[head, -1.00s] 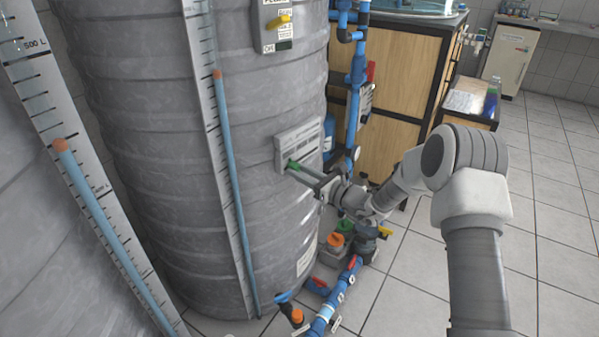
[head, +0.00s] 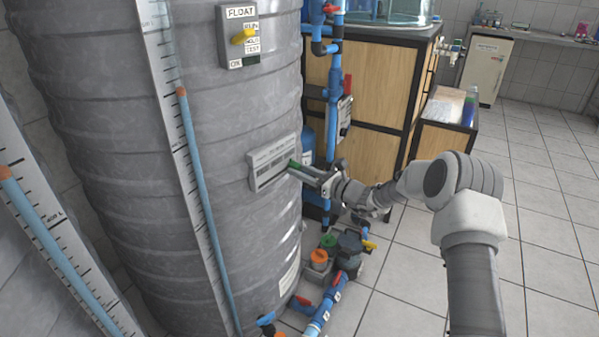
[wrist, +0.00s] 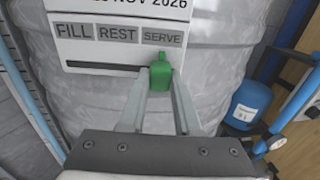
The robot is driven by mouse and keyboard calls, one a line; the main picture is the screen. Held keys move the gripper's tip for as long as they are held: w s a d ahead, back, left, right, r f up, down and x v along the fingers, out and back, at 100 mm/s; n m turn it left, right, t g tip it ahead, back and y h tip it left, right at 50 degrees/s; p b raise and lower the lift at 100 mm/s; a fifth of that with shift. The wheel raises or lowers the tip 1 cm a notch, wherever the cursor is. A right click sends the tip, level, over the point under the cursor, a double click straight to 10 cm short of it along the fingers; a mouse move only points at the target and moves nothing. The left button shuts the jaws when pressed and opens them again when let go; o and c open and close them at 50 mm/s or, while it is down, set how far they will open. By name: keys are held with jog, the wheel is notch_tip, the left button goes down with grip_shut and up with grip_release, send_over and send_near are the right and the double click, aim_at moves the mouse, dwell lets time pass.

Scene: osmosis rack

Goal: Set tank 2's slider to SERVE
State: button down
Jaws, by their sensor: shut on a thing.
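The white slider plate (head: 272,165) is fixed to the side of the large grey tank (head: 215,130) in the head view. In the wrist view the plate (wrist: 100,52) reads FILL, REST and SERVE from left to right, above a dark slot. The green slider (wrist: 160,76) stands at the slot's right end, under SERVE. It also shows at the plate's right side in the head view (head: 293,164). My gripper (wrist: 161,88) has one finger on each side of the green slider and is shut on it. The tank's number is not visible.
A FLOAT panel (head: 241,36) with a yellow lever is higher on the tank. A level gauge (head: 178,130) with a blue tube runs down to its left. Blue pipes (head: 333,120) and a wooden cabinet (head: 372,85) stand right.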

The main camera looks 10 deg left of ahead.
jog(key=c, duration=0.6)
grip_release()
jog(key=shift+w+d, duration=0.15)
jog(key=p+v, duration=0.3)
jog(key=v, duration=1.4)
jog(key=shift+p, duration=0.4)
jog(key=shift+d, duration=0.15)
